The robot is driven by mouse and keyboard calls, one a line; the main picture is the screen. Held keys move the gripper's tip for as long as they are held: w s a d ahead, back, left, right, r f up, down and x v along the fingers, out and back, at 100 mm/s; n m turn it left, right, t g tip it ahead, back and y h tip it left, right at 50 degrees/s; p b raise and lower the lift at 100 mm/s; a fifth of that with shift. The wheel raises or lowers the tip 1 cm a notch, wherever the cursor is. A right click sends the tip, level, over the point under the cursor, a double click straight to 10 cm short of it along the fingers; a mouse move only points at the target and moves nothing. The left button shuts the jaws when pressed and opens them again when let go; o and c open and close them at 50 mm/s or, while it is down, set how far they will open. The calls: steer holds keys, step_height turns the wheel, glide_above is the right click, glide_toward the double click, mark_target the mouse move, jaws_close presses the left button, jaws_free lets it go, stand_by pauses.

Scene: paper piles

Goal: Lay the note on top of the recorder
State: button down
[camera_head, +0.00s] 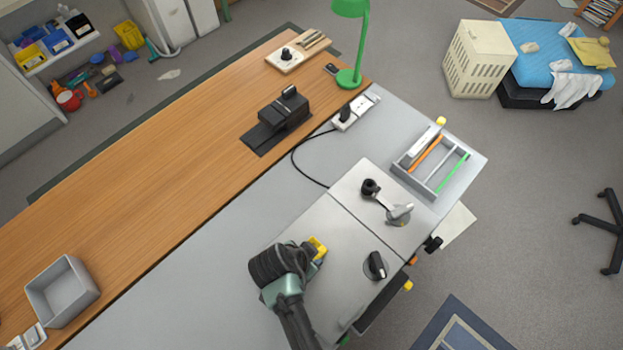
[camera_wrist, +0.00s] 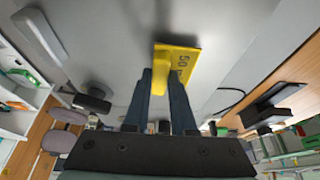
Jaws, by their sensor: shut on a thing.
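The note looks to be the yellow piece (camera_wrist: 184,62) marked "50" in the wrist view. It also shows in the head view (camera_head: 317,247) at my gripper's tip. My gripper (camera_wrist: 162,92) is shut on it; the fingertips cover part of it. In the head view my gripper (camera_head: 313,250) is over the grey metal worktop. I cannot tell for sure which thing is the recorder. A small dark device (camera_head: 331,69) lies by the green lamp's foot, and a larger black device (camera_head: 283,112) stands on the wooden desk. Both are well apart from my gripper.
A green lamp (camera_head: 349,76), a white socket strip (camera_head: 356,111) with a black cable and a grey divided tray (camera_head: 436,170) stand at the far end. Black knobs (camera_head: 375,266) rise from the metal worktop. A grey bin (camera_head: 62,290) is at the left. The desk's middle is clear.

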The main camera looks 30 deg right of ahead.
steer(key=shift+f, duration=0.4)
steer(key=shift+f, duration=0.1)
steer(key=c, duration=0.7)
jaws_free()
steer(key=shift+c, duration=0.2)
